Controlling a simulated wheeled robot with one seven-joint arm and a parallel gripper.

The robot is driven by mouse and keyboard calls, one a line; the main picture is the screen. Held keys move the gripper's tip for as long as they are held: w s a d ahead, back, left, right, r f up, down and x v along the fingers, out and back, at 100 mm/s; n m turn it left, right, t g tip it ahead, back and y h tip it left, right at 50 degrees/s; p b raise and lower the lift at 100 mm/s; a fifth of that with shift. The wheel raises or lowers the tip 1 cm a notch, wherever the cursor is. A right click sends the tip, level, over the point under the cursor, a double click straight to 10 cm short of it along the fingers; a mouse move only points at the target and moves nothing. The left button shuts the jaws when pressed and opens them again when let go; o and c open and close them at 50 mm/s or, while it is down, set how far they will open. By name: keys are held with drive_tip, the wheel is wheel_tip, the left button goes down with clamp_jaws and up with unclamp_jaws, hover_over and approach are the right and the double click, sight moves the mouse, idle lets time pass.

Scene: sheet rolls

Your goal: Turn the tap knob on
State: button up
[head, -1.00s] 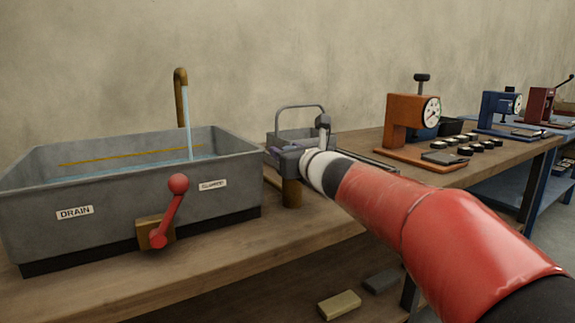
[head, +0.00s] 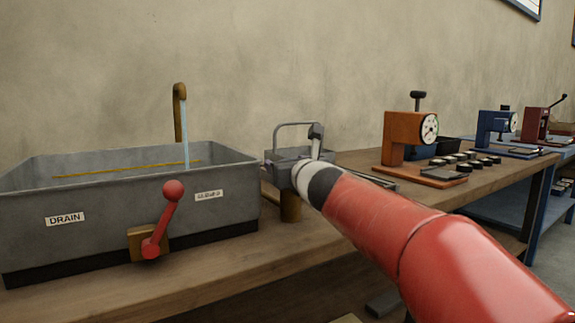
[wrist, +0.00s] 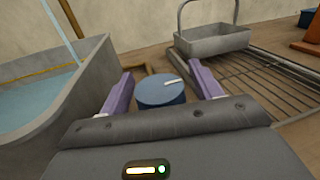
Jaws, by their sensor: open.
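The tap knob (wrist: 160,92) is a round blue cap with a white mark, seen in the wrist view between the two purple fingers of my open gripper (wrist: 160,70). I cannot tell whether either finger touches it. In the head view my gripper hides the knob, and a brass post (head: 290,207) stands below. A thin stream of water (head: 186,135) falls from the brass spout (head: 179,98) into the grey tank (head: 100,202). The stream also shows in the wrist view (wrist: 62,30).
A red ball-ended lever (head: 163,218) is on the tank front, near a DRAIN label (head: 65,219). A small handled tray (wrist: 215,42) sits on a wire rack (wrist: 268,80) right of the knob. An orange dial gauge (head: 408,138) stands farther right on the bench.

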drive_tip(key=v, duration=0.8)
